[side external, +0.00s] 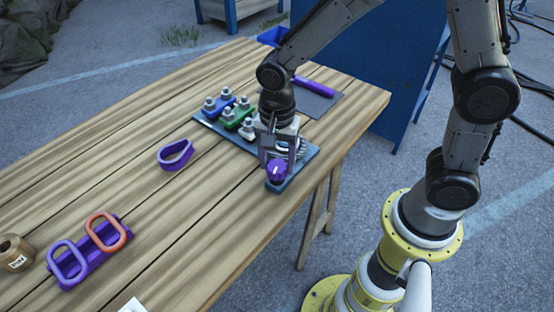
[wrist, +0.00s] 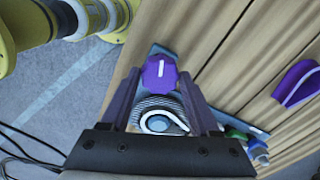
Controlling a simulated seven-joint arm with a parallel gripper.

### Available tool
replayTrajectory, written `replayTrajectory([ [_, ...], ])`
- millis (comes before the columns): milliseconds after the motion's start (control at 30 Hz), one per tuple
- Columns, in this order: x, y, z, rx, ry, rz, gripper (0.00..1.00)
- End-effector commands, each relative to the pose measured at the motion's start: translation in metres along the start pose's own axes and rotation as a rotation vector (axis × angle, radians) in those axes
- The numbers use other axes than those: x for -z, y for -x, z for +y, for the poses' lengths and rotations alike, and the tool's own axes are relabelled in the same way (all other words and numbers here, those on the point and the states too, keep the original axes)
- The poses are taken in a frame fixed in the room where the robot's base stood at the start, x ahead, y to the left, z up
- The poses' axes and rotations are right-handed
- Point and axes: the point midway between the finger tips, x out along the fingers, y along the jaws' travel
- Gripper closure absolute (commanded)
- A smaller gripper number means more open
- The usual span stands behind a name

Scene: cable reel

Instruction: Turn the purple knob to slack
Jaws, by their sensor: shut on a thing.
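The purple knob (side external: 277,173) sits at the near end of a blue-grey base plate (side external: 300,166) on the wooden table. It has a faceted rim and a white pointer line on top. In the wrist view the knob (wrist: 160,78) lies between my fingertips, and its white line runs up and down the picture. My gripper (side external: 274,158) is shut on the knob from above. It also shows in the wrist view (wrist: 160,84), one finger on each side. A grey reel with a white curved mark (wrist: 160,121) sits beside the knob, partly covered by my gripper in the side view.
Blue (side external: 219,104) and green (side external: 238,117) clamp blocks with bolts stand on the plate behind my gripper. A purple loop (side external: 175,155) lies left of the plate. The table between is clear.

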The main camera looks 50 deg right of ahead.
Motion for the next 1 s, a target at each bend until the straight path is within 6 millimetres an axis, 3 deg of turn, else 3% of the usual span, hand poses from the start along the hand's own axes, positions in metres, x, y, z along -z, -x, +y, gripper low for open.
replayTrajectory([
  [1000,-0.0004,0.0016,-0.0005,0.003,0.966,0.001,0.94],
])
